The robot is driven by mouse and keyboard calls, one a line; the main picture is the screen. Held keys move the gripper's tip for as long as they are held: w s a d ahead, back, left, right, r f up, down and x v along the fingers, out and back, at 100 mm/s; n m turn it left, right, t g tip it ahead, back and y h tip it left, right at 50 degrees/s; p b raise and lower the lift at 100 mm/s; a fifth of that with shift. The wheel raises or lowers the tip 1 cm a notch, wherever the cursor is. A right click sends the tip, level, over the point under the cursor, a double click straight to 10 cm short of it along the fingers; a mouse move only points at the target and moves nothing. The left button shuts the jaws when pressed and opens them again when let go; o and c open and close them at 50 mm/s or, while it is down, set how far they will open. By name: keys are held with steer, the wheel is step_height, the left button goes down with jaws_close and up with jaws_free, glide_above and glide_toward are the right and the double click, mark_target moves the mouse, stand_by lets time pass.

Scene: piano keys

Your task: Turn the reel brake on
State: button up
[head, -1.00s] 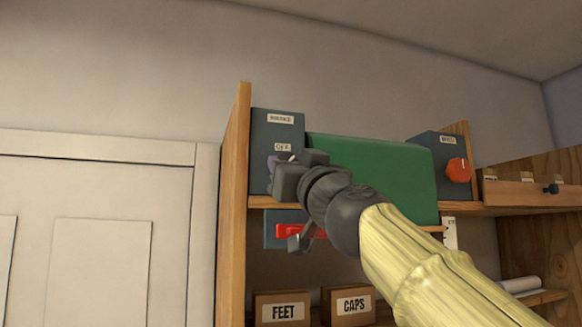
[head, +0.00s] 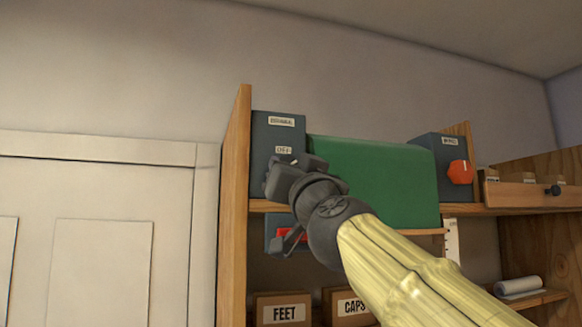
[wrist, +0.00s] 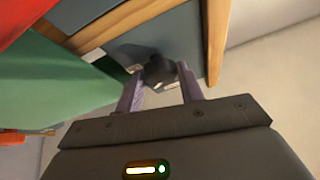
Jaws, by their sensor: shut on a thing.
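A blue-grey box (head: 277,134) stands at the left end of the upper shelf, with a small label at its top, too small to read, and an OFF label below. My gripper (head: 290,178) is in front of the lower part of this box and hides what lies there. In the wrist view, a dark knob (wrist: 158,70) sticks out from the box face. The two purple fingers of my gripper (wrist: 160,82) are on either side of the knob and shut on it. I cannot read which label names the reel brake.
A green panel (head: 375,180) stands right of the box. A second box (head: 428,152) with a red knob (head: 460,172) is farther right. A red part (head: 285,236) shows under the shelf, partly behind my gripper. FEET (head: 283,309) and CAPS (head: 345,303) boxes sit below.

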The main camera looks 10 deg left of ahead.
steer(key=shift+a+m+h+p, duration=0.1)
steer(key=shift+m+h+p, duration=0.35)
steer(key=shift+m, duration=0.35)
steer(key=m+t+h+p, duration=0.1)
steer(key=m+h+p, duration=0.2)
steer(key=m, duration=0.2)
steer(key=m+h+p, duration=0.3)
steer(key=m+p, duration=0.1)
steer(key=shift+s+a+m+t, duration=0.15)
steer(key=shift+m+t, duration=0.25)
steer(key=o, duration=1)
steer(key=shift+f, duration=0.1)
